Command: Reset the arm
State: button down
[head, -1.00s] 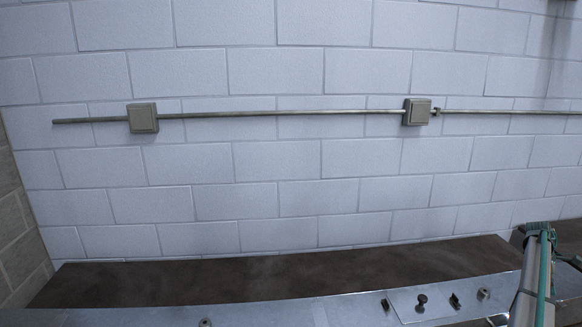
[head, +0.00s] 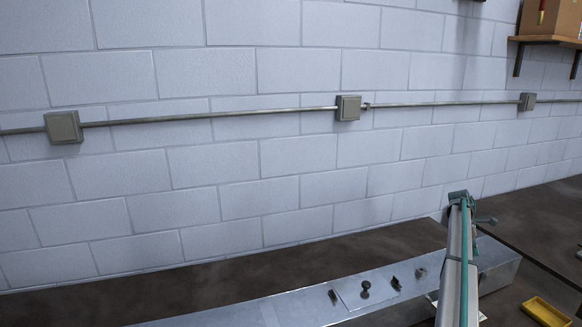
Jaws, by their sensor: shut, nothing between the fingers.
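A long pale bar with a teal strip (head: 462,245) rises from the bottom edge at the right. Its dark, blocky top end stands in front of the wall.
A long sheet-metal duct (head: 300,295) lies along a dark bench (head: 190,285) against a white block wall (head: 290,175). Its plate carries small knobs. A yellow tray (head: 547,312) is at lower right. A shelf (head: 545,40) holds a cardboard box (head: 560,18). Conduit (head: 230,113) crosses the wall.

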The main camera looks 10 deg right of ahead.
aim_at(488, 273)
jog(key=x, duration=0.6)
jog(key=shift+s+d+f, duration=0.15)
jog(key=shift+s+d+f+b, duration=0.15)
jog(key=shift+s+d+b, duration=0.1)
jog(key=shift+s+d, duration=0.25)
jog(key=shift+s+d+f+b, duration=0.15)
jog(key=shift+s+d+b, duration=0.05)
jog(key=shift+s+d, duration=0.3)
jog(key=s+d+r+p+v, duration=0.1)
jog(key=v, duration=1.1)
jog(key=shift+s+d+p, duration=0.2)
jog(key=shift+d+p, duration=0.1)
jog(key=shift+p, duration=0.1)
jog(key=shift+w+a+r, duration=0.1)
